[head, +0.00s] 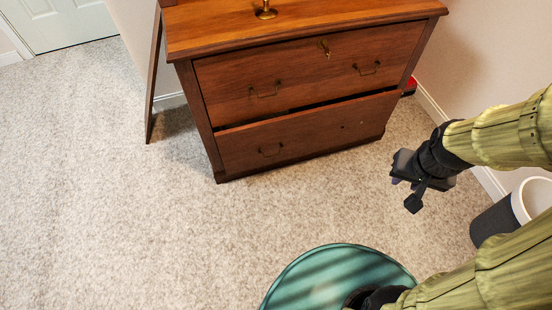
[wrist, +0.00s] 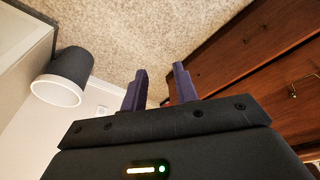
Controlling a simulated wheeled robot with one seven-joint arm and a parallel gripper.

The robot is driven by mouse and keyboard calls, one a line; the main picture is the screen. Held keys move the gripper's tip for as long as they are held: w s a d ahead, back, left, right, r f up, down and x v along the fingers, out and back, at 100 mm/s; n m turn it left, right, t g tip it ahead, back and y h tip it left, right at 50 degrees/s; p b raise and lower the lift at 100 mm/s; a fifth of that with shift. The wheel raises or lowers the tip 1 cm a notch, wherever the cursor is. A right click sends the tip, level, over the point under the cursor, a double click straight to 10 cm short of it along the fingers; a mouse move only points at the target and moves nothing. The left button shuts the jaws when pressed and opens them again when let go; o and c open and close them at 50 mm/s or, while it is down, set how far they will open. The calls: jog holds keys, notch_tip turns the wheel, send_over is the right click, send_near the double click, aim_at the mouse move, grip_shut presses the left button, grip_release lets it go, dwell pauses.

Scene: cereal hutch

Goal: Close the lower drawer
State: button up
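The lower drawer (head: 305,132) of the brown wooden hutch stands partly out, with a dark gap along its top edge. Brown drawer fronts (wrist: 250,65) show at the right there.
A dark bin with a white rim (head: 492,220) stands by the right wall; it also shows in the wrist view (wrist: 70,68). A red object (head: 410,84) lies beside the hutch. A dark panel (head: 154,80) leans at the hutch's left. Carpet in front is clear.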

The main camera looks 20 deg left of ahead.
jog(key=w+a+f+g+y+b, duration=0.1)
jog(key=a+f+y+b, duration=0.15)
jog(key=f, duration=0.85)
jog(key=w+a+f+n+g+y+b, duration=0.15)
jog(key=a+f+b, duration=0.25)
jog(key=f, duration=0.6)
jog(key=w+a+f+y+b, duration=0.1)
jog(key=w+a+f+b, duration=0.2)
jog(key=f, duration=0.8)
jog(key=a+f+m+t+y+b, duration=0.1)
jog(key=a+f+m+y+b, duration=0.1)
jog(key=a+f+y+b, duration=0.5)
jog(key=w+a+f+m+t+y+b, duration=0.2)
jog(key=w+a+m+t+b, duration=0.1)
jog(key=w+a+m+t, duration=0.3)
jog(key=shift+w+a+f+t, duration=0.15)
jog(key=shift+w+a+t, duration=0.3)
jog(key=shift+w, duration=0.3)
jog(key=shift+a, duration=0.1)
